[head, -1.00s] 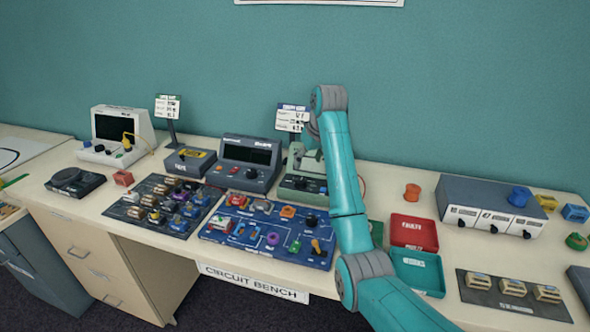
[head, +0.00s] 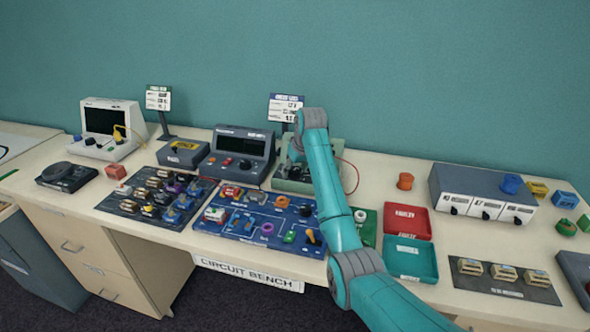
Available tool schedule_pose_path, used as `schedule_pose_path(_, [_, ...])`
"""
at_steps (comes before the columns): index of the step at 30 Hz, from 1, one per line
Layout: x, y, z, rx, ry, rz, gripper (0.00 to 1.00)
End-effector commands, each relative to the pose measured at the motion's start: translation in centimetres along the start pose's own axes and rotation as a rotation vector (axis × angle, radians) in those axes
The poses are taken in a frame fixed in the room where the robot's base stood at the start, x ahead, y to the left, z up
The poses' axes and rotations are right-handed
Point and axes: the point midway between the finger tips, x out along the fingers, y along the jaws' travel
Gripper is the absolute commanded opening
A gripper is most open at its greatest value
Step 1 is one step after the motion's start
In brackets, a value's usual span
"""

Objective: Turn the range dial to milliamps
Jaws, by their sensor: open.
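A dark grey meter (head: 241,141) with a black display stands at the back middle of the bench. It has a red button and a dark knob (head: 245,164) on its sloped front. A grey-green instrument (head: 283,184) with dark knobs stands just right of it, partly hidden by my teal arm. Which of these knobs is the range dial, and its setting, I cannot tell; the labels are too small to read. My gripper (head: 297,150) is open, over the grey-green instrument, small and partly hidden by my own wrist. I cannot tell whether it touches a knob.
A blue circuit board (head: 215,240) with several coloured parts lies in front of the meters. A dark parts board (head: 120,206) lies left of it. Red (head: 428,235) and teal (head: 431,280) trays sit right of my arm. A card stand (head: 285,107) rises behind the grey-green instrument.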

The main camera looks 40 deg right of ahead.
Motion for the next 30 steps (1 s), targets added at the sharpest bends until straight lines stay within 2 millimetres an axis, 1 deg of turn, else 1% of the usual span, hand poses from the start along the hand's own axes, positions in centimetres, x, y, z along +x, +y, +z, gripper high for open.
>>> schedule_pose_path(5, [0.01, -0.01, 0.0, 0.0, 0.0, 0.0, 0.64])
schedule_pose_path(8, [0.0, -0.01, 0.0, 0.0, 0.0, 0.0, 0.42])
schedule_pose_path(9, [-0.01, -0.01, 0.0, 0.0, 0.0, 0.0, 0.32])
schedule_pose_path(11, [-0.01, -0.01, 0.0, 0.0, 0.0, 0.0, 0.17])
schedule_pose_path(12, [-0.01, -0.01, 0.0, 0.0, 0.0, 0.0, 0.07])
schedule_pose_path(13, [0.0, -0.01, 0.0, 0.0, 0.0, 0.0, 0.06])
schedule_pose_path(22, [0.0, -0.04, 0.0, 0.026, 0.0, 0.012, 0.06])
schedule_pose_path(26, [0.0, -0.12, -0.01, 0.076, 0.0, 0.032, 0.06])
schedule_pose_path(30, [-0.01, -0.23, -0.05, 0.161, 0.001, 0.067, 0.06])
